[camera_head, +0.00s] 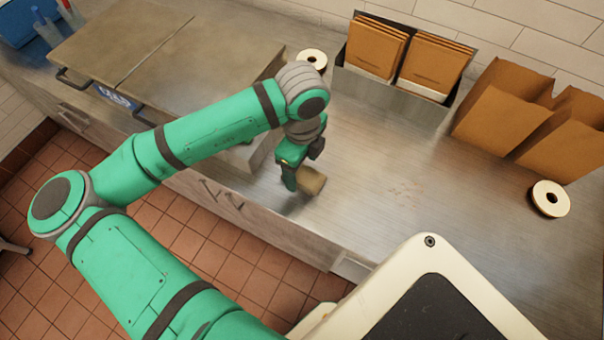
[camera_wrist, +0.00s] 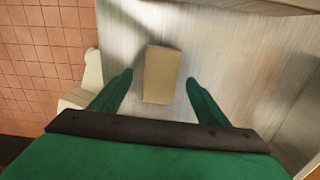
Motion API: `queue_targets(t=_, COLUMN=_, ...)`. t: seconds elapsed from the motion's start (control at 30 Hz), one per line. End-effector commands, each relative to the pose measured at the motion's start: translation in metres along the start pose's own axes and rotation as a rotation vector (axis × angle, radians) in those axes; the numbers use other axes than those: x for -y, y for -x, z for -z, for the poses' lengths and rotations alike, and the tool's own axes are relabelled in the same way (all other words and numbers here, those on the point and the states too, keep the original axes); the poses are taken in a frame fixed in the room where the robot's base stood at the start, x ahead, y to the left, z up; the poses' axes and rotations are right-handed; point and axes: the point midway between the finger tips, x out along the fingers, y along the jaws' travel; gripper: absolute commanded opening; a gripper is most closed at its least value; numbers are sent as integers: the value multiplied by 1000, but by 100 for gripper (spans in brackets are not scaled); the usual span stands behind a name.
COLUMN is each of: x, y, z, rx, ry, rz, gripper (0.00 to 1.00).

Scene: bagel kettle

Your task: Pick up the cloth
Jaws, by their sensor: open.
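The cloth (camera_head: 312,181) looks like a small tan folded block lying on the metal counter near its front edge. In the wrist view the cloth (camera_wrist: 161,75) is a tan rectangle, lying ahead of and between my two green fingers. My gripper (camera_head: 298,182) is over the counter, right beside the cloth, and partly covers it in the head view. In the wrist view my gripper (camera_wrist: 160,82) is open, with a finger on each side of the cloth and a gap to each. I cannot tell the exact height of the fingertips above the counter.
A metal box-like unit (camera_head: 120,50) stands left of my gripper. A holder (camera_head: 390,93) with brown paper packs and open paper bags (camera_head: 510,105) stand at the back. Tape rolls (camera_head: 549,199) lie on the counter (camera_head: 400,180), whose middle is clear except for crumbs.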

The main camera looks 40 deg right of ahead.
Motion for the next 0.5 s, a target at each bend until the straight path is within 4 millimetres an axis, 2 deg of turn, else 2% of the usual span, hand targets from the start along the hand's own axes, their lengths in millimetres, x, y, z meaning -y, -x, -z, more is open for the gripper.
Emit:
queue_targets(t=0.13, x=0, y=-14, z=0, rx=-1, ry=0, rz=-1, gripper=69)
queue_targets(t=0.4, x=0, y=-16, z=0, rx=-1, ry=0, rz=0, gripper=69)
queue_targets(t=0.5, x=0, y=-16, z=0, rx=-1, ry=0, rz=0, gripper=45)
